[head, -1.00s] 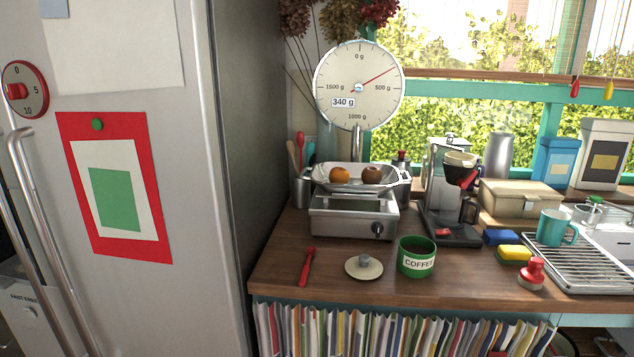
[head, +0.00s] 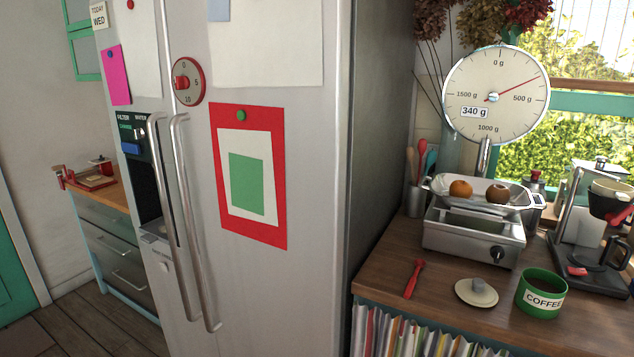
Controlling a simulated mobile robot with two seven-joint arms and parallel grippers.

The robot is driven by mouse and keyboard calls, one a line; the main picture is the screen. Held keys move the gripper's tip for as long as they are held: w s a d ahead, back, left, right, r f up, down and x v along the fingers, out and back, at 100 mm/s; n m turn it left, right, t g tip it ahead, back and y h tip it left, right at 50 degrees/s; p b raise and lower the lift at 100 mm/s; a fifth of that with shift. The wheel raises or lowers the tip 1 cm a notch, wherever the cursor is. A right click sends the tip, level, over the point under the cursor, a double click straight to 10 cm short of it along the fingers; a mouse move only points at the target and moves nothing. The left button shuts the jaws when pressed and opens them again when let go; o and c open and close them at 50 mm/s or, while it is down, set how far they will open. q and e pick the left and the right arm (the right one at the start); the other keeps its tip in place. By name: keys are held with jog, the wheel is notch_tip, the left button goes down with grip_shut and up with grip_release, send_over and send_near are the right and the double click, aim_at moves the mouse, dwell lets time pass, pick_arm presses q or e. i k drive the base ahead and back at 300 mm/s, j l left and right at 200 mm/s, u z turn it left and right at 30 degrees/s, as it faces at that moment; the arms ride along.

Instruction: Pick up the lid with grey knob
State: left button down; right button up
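The lid with grey knob (head: 477,292) lies flat on the wooden counter (head: 388,262) near its front edge, in the lower right of the head view. It is a cream disc with a grey knob on top. A green coffee mug (head: 541,294) stands just to its right, and a red utensil (head: 414,279) lies to its left. Neither of my grippers shows in the head view.
A kitchen scale (head: 474,238) with a tray holding two round fruits stands behind the lid. A coffee maker (head: 590,235) is at the right. A tall steel fridge (head: 310,180) fills the middle. Wooden floor (head: 105,325) shows at lower left.

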aim_at(474, 291)
jog(key=z, duration=1.35)
